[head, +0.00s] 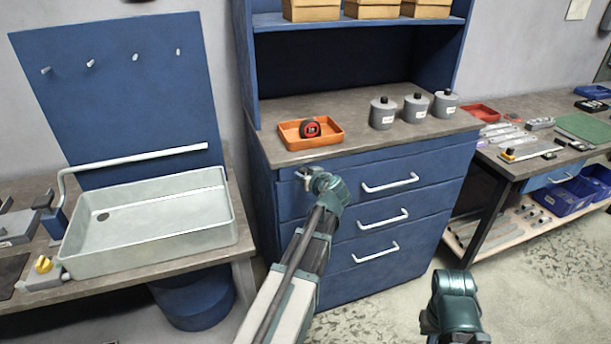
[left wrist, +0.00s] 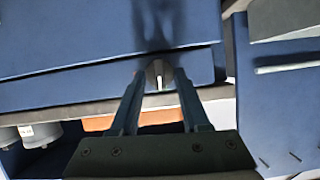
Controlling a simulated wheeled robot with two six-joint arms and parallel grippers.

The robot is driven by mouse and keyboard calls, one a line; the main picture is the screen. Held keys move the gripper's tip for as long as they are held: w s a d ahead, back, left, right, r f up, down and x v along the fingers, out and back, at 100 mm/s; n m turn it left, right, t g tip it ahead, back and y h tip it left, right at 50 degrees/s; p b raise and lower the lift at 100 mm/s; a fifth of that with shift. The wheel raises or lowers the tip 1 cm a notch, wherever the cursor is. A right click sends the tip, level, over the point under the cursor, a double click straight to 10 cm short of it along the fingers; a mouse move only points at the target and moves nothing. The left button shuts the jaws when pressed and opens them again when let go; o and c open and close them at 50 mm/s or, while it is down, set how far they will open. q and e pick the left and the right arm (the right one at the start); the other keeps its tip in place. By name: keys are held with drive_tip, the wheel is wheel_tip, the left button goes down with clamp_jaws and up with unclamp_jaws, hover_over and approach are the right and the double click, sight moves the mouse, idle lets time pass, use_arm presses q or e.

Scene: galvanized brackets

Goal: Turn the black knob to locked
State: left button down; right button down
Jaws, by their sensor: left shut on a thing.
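My left gripper (head: 304,174) is at the upper left of the blue drawer cabinet's front, just under the worktop edge. In the left wrist view my left gripper's two fingers (left wrist: 158,76) close around a small knob (left wrist: 157,71) on the blue front. Only a narrow greyish part of the knob shows between the fingertips, and I cannot make out its black colour or any lock marks. In the head view the knob is hidden by the gripper. The right arm shows at the lower right of the head view, but its fingers are out of view.
The blue cabinet (head: 345,235) has white drawer handles (head: 390,183) right of my left gripper. An orange tray (head: 310,141) with a red tape measure (head: 311,128) and grey canisters (head: 383,113) stand on top. A sink (head: 150,215) is at left.

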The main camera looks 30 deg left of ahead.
use_arm(q)
drive_tip(key=shift+w+d+f+m+g+y+b, duration=0.2)
drive_tip(key=shift+m+g+y+b, duration=0.3)
drive_tip(key=shift+m+y+b, duration=1)
drive_tip(key=shift+w+d+f+m+g+y+b, duration=0.1)
drive_tip(key=shift+f+m+g+y+b, duration=0.35)
drive_tip(key=shift+m+b, duration=1.75)
drive_tip(key=shift+w+d+m+g+y+b, duration=0.1)
drive_tip(key=shift+m+g+y+b, duration=0.8)
drive_tip(key=shift+m, duration=1.8)
drive_tip(key=shift+t+y, duration=0.35)
drive_tip(key=shift+y, duration=0.1)
drive_tip(key=shift+c, duration=1.9)
unclamp_jaws()
drive_tip(key=v, duration=1.3)
drive_tip(key=shift+d, duration=0.35)
drive_tip(key=shift+s, duration=0.15)
